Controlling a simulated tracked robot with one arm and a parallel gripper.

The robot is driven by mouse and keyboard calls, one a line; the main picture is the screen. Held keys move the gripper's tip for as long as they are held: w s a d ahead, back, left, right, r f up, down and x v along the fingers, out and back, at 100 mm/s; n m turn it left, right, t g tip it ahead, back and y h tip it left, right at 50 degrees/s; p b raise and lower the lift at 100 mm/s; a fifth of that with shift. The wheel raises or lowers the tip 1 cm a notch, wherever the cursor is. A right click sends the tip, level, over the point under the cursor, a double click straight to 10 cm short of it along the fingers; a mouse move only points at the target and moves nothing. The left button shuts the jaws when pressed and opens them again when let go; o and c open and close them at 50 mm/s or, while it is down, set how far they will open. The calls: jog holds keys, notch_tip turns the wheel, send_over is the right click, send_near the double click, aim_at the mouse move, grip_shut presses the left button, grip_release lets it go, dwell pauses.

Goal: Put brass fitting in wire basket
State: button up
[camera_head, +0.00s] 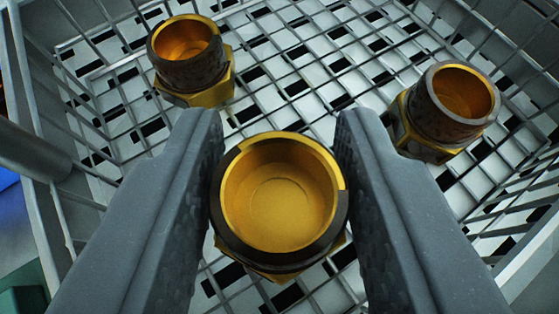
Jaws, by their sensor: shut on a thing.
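A brass fitting (280,200) with a round open cup and a dark rim is between the two grey fingers of my gripper (280,190). My gripper is shut on it, one finger at each side. The wire basket (300,85) fills most of the view, and the held fitting is over its mesh floor. I cannot tell whether the held fitting touches the floor. A second brass fitting (190,60) stands in the basket at the upper left. A third brass fitting (445,108) is in the basket at the right, leaning slightly.
A light mesh surface with dark gaps shows through the basket's wires. Basket walls rise at the left and right. The floor between the two other fittings is bare. A grey bar (30,150) is at the left edge. A blue thing (12,220) and a green thing (22,300) show at lower left.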

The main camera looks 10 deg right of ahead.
jog(key=shift+f, duration=0.15)
jog(key=o, duration=1)
jog(key=shift+s+f, duration=0.1)
jog(key=shift+o, duration=0.2)
jog(key=shift+s+r+p, duration=0.15)
jog(key=shift+r+p, duration=0.25)
jog(key=shift+r, duration=0.3)
jog(key=b+v, duration=0.1)
jog(key=v, duration=1)
jog(key=shift+s+r, duration=0.2)
jog(key=shift+s, duration=0.05)
